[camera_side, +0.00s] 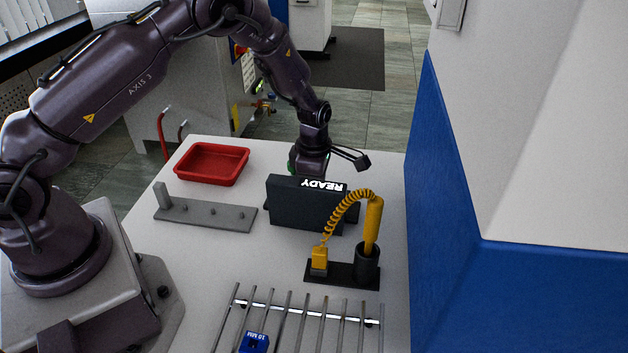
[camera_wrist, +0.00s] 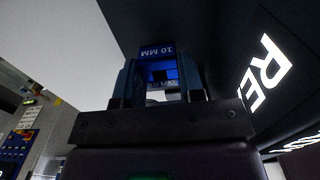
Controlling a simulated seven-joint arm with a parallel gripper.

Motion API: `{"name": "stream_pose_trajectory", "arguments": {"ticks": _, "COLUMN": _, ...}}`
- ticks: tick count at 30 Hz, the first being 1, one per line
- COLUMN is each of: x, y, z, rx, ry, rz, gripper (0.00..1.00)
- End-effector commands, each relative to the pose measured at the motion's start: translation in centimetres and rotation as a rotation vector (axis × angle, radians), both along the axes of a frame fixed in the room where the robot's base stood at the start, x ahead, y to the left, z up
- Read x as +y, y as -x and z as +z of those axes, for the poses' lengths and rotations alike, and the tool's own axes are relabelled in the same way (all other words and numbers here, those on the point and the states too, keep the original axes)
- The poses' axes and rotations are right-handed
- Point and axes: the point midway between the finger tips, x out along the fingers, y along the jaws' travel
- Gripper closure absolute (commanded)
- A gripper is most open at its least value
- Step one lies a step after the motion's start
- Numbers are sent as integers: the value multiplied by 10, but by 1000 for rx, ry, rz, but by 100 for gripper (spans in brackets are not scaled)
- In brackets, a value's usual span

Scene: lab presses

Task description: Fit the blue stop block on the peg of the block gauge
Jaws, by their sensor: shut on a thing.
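In the wrist view my gripper (camera_wrist: 160,82) is shut on a blue block marked 10 MM (camera_wrist: 157,50), which has an opening through it. In the side view the dark READY box hides my fingertips and this block. Another blue block marked 10 MM (camera_side: 255,342) shows at the front rack, partly cut off by the lower picture edge. The grey block gauge (camera_side: 198,217) lies on the white table, left of the READY box.
The dark READY box (camera_side: 295,207) stands upright between the side camera and my gripper. A red tray (camera_side: 211,164) lies behind the gauge. A yellow coiled-cord tool (camera_side: 373,222) stands in its holder at the right. A metal rack (camera_side: 290,308) is at the front. A blue-and-white cabinet (camera_side: 480,290) borders the right.

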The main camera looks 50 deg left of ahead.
Motion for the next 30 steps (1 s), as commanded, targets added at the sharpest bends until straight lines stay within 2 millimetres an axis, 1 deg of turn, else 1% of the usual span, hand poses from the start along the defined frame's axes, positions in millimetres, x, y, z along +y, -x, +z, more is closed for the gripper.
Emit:
{"name": "stream_pose_trajectory", "arguments": {"ticks": 6, "x": 0, "y": 0, "z": -6, "rx": -1, "ry": 0, "rz": 1, "gripper": 88}}
{"name": "stream_pose_trajectory", "arguments": {"ticks": 7, "x": 0, "y": 0, "z": -6, "rx": -1, "ry": 0, "rz": 1, "gripper": 62}}
{"name": "stream_pose_trajectory", "arguments": {"ticks": 10, "x": 0, "y": 0, "z": -6, "rx": -1, "ry": 0, "rz": 1, "gripper": 39}}
{"name": "stream_pose_trajectory", "arguments": {"ticks": 11, "x": 0, "y": 0, "z": -6, "rx": -1, "ry": 0, "rz": 1, "gripper": 34}}
{"name": "stream_pose_trajectory", "arguments": {"ticks": 19, "x": 0, "y": 0, "z": -5, "rx": 0, "ry": 0, "rz": 0, "gripper": 34}}
{"name": "stream_pose_trajectory", "arguments": {"ticks": 22, "x": 0, "y": 0, "z": 2, "rx": -1, "ry": 0, "rz": -1, "gripper": 34}}
{"name": "stream_pose_trajectory", "arguments": {"ticks": 26, "x": 0, "y": 0, "z": 22, "rx": -4, "ry": -1, "rz": -1, "gripper": 34}}
{"name": "stream_pose_trajectory", "arguments": {"ticks": 30, "x": -1, "y": -1, "z": 54, "rx": -7, "ry": 0, "rz": -1, "gripper": 34}}
